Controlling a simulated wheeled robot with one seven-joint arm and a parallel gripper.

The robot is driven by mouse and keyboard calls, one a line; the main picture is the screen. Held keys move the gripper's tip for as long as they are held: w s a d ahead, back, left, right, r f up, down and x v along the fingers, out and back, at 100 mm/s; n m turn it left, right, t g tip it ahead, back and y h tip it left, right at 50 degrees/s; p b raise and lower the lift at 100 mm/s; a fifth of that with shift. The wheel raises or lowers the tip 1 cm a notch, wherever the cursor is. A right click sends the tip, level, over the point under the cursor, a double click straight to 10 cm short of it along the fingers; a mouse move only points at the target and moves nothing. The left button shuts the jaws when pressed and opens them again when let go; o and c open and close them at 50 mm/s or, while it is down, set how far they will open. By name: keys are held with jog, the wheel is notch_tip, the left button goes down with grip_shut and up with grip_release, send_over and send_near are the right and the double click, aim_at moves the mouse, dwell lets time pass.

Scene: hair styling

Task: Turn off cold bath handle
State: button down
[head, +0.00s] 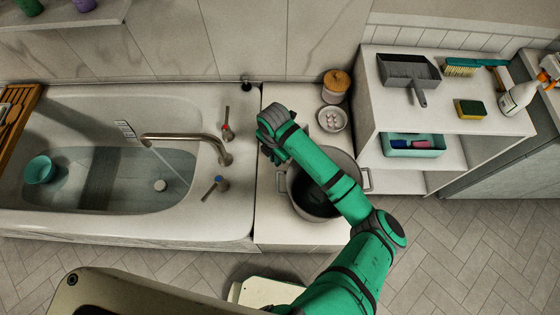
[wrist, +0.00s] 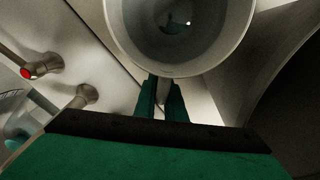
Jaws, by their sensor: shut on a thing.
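The cold bath handle (head: 215,186), a tap handle with a blue mark, stands on the bath's right rim. The spout (head: 185,138) reaches over the bath, and a thin stream of water falls from it. My gripper (wrist: 162,98) is right of the taps, over the white counter. The pot also shows in the head view (head: 325,208), partly behind my arm. My fingertips are hidden in the head view. The cold handle is not clear in the wrist view.
The red-marked hot handle (head: 226,125) stands behind the spout; it also shows in the wrist view (wrist: 33,70). The bath (head: 105,222) holds water and a teal bowl (head: 39,170). A wooden-lidded jar (head: 336,86) and small dish (head: 332,118) stand behind the pot.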

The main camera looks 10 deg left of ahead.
jog(key=shift+f, duration=2.5)
jog(key=c, duration=1.8)
grip_release()
jog(key=shift+f, duration=0.1)
